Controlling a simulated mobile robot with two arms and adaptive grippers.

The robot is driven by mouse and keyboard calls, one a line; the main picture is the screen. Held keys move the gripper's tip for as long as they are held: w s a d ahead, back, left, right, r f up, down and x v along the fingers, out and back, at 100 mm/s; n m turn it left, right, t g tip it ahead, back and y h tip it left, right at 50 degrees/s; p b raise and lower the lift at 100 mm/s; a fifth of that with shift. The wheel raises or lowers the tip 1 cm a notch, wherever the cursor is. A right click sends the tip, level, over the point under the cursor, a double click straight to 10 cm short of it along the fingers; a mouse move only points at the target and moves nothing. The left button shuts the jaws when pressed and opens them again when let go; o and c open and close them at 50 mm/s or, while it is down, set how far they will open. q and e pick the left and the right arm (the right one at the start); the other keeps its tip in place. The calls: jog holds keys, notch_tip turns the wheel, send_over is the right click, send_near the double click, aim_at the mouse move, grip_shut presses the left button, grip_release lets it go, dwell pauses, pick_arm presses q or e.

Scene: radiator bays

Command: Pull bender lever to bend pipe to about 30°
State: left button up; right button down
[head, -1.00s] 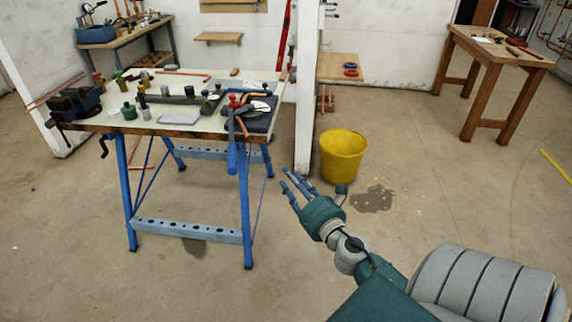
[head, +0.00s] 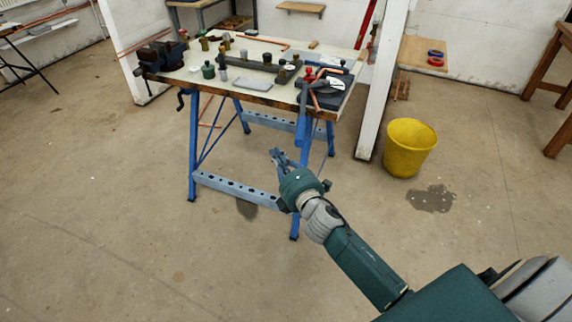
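The pipe bender (head: 324,86) sits at the right end of the workbench (head: 262,99). It has a round pale dial, a red part and a blue lever (head: 302,128) hanging down past the bench's front edge. A copper pipe (head: 315,99) shows at the bender; its bend angle is too small to tell. My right gripper (head: 279,157) is in front of the bench, below and left of the lever's lower end, apart from it in the picture. Its fingers overlap in this view, so their opening is unclear. My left gripper is out of view.
A yellow bucket (head: 409,148) stands right of the bench beside a white post (head: 382,80) and a wet patch (head: 431,198). The floor in front is clear.

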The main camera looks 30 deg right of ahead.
jog(key=d, duration=0.1)
jog(key=d+p, duration=0.1)
jog(key=s+d, duration=0.1)
jog(key=shift+d+r, duration=0.4)
jog(key=shift+w, duration=0.1)
